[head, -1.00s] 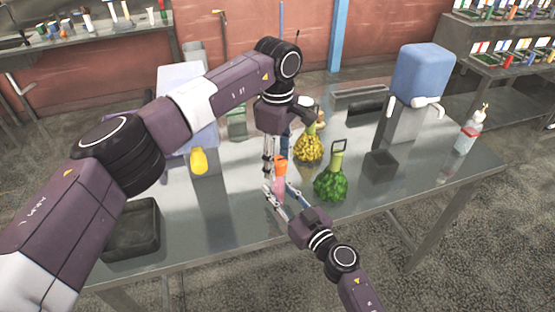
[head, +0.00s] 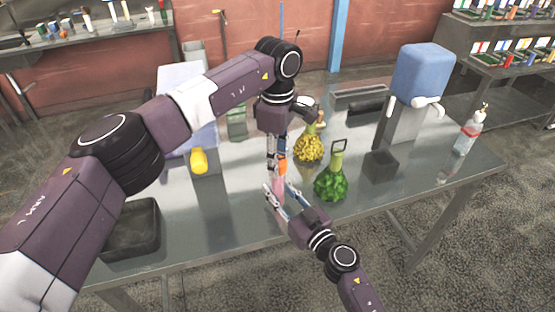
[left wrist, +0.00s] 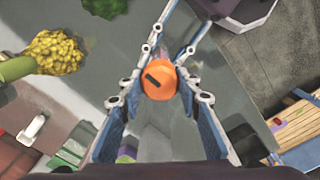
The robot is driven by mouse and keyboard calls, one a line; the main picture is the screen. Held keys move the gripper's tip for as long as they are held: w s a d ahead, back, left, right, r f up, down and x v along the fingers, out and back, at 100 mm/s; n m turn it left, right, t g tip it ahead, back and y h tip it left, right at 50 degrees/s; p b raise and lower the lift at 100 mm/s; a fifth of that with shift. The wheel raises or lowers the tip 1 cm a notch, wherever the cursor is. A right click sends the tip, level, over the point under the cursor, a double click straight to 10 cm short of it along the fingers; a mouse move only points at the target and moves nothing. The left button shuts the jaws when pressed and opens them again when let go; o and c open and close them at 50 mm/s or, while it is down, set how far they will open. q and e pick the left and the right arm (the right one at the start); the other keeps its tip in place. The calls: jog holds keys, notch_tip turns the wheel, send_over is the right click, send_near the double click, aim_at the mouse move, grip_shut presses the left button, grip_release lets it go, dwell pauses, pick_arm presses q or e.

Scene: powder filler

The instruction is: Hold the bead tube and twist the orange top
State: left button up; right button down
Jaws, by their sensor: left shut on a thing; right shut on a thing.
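The bead tube (head: 278,185) is a pinkish tube standing upright near the table's front middle, with its orange top (head: 282,168) at its upper end. My right gripper (head: 277,190) is shut on the tube's body from the front. My left gripper (head: 277,163) points down from above and is shut on the orange top. In the left wrist view the orange top (left wrist: 160,79), round with a dark slot, sits between the left fingers; the right gripper's fingers also show above it. The tube below the top is mostly hidden by fingers.
A green bead bag (head: 331,184) stands close right of the right gripper, and a yellow one (head: 309,147) is behind. A small dark box (head: 381,165), a blue-topped dispenser (head: 422,72) and a bottle (head: 468,132) are at right. A black tray (head: 132,228) is at left.

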pick_arm(q)
jog(key=n, duration=0.7)
jog(key=shift+n, duration=0.4)
jog(key=n, duration=0.4)
jog(key=shift+r, duration=0.1)
jog(key=shift+w+n, duration=0.1)
jog(key=shift+n, duration=2)
jog(key=o, duration=1.2)
notch_tip(320, 180, up, 12)
jog(key=shift+f, duration=0.1)
